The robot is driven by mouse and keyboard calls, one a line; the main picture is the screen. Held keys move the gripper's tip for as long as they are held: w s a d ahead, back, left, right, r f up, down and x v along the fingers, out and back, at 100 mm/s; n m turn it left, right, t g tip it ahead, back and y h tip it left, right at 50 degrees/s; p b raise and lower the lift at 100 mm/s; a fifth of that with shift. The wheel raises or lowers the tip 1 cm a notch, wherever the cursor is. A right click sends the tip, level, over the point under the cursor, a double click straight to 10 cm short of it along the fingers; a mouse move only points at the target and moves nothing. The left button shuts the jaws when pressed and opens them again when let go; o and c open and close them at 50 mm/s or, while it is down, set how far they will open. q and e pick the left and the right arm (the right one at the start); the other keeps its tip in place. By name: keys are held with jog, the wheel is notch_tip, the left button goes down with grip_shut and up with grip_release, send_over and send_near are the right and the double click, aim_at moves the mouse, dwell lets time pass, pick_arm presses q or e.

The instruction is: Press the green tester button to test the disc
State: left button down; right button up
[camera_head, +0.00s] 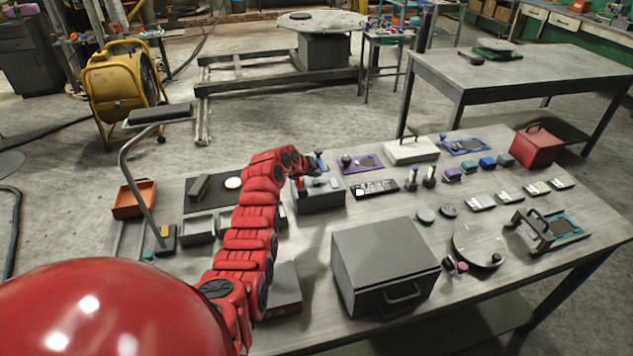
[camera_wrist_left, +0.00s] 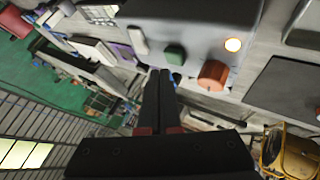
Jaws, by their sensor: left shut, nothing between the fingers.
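The tester is a grey box (camera_head: 320,198) on the bench in the head view. The wrist view shows its top (camera_wrist_left: 195,22) with a dark green button (camera_wrist_left: 175,57), an orange-red knob (camera_wrist_left: 212,76), a lit warm-white lamp (camera_wrist_left: 233,45) and a pale rounded piece (camera_wrist_left: 138,41). I cannot tell if that piece is the disc. My left gripper (camera_head: 304,171) is at the tester, partly hidden by its arm. In the wrist view its shut, empty fingers (camera_wrist_left: 160,74) point towards the green button; contact is not clear. My right gripper is not in view.
A large grey case with a handle (camera_head: 385,262) stands in front right of the tester. A black mat (camera_head: 215,203) with a white disc (camera_head: 233,183) lies left.

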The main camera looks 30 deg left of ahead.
aim_at(315, 184)
pick_arm(q)
jog(key=shift+r+p, duration=0.65)
jog(key=shift+r, duration=1.85)
